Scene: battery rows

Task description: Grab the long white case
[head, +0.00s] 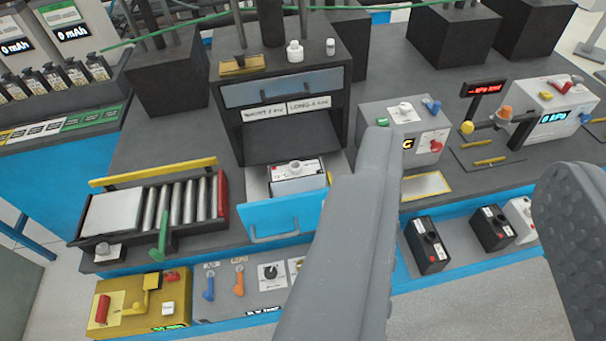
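A white and grey case (297,182) with a dark round cap and a label on top sits in the open blue drawer (282,215) of the dark cabinet. Another white case (521,214) stands at the right end of the front row, with its right side close to or behind my right finger. I cannot tell for certain which one is the long white case. My gripper (474,165) is open, with its two grey fingers wide apart and nothing held between them. The left finger covers the area right of the drawer.
Two black cases (427,247) stand on the lower front ledge between my fingers. A roller conveyor (165,209) and a yellow lever box (137,302) lie at the left. Grey control boxes (403,129) stand on the bench behind. Open floor shows in front.

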